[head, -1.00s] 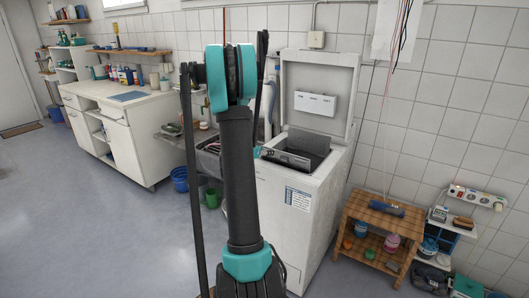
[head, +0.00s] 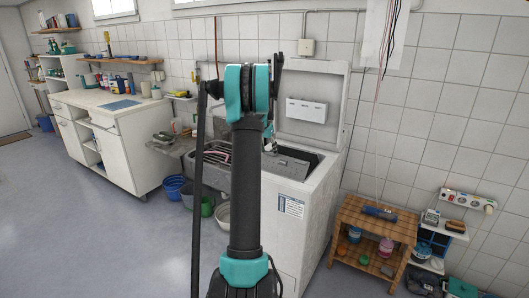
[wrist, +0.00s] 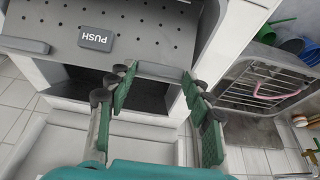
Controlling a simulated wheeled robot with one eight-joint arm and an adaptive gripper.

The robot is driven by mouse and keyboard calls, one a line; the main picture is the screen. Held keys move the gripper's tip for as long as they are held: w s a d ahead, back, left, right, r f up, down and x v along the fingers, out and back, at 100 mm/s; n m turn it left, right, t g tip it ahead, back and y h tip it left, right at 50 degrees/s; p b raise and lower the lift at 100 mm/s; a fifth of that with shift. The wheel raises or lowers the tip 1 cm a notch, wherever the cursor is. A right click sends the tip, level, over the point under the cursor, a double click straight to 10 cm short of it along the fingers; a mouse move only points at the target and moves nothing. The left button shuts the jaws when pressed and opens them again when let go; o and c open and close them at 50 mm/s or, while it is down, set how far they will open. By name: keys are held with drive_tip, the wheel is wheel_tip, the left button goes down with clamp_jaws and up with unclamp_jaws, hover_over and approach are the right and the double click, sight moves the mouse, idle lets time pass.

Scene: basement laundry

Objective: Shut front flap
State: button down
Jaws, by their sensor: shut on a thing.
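The top-loading washing machine (head: 305,230) stands with its lid (head: 312,95) raised. Inside its opening, the wrist view shows a grey perforated drum flap with a PUSH button (wrist: 97,38) and a dark gap below it. A narrow grey strip, seemingly the edge of the front flap (wrist: 160,71), spans the space between my fingertips. My gripper (wrist: 160,82) is shut on it, with the green pads on either side. In the head view my arm hides most of the gripper and flap; a dark perforated piece (head: 287,163) shows in the opening.
A metal sink (wrist: 275,85) with a rack and a pink item adjoins the machine. A wooden stool-like shelf (head: 375,232) stands right of the machine. The left floor is clear.

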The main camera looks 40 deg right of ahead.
drive_tip(key=w+d+f+g+y, duration=0.1)
drive_tip(key=w+d+f+y, duration=0.2)
drive_tip(key=d+f, duration=0.4)
drive_tip(key=shift+d+f+g+y, duration=0.2)
drive_tip(key=shift+f+g+y, duration=0.3)
drive_tip(key=shift+f, duration=0.4)
drive_tip(key=c, duration=0.6)
unclamp_jaws()
drive_tip(key=shift+f, duration=0.1)
drive_tip(key=shift+c, duration=0.2)
wheel_tip(320, 180, up, 8)
drive_tip(key=shift+d, duration=0.15)
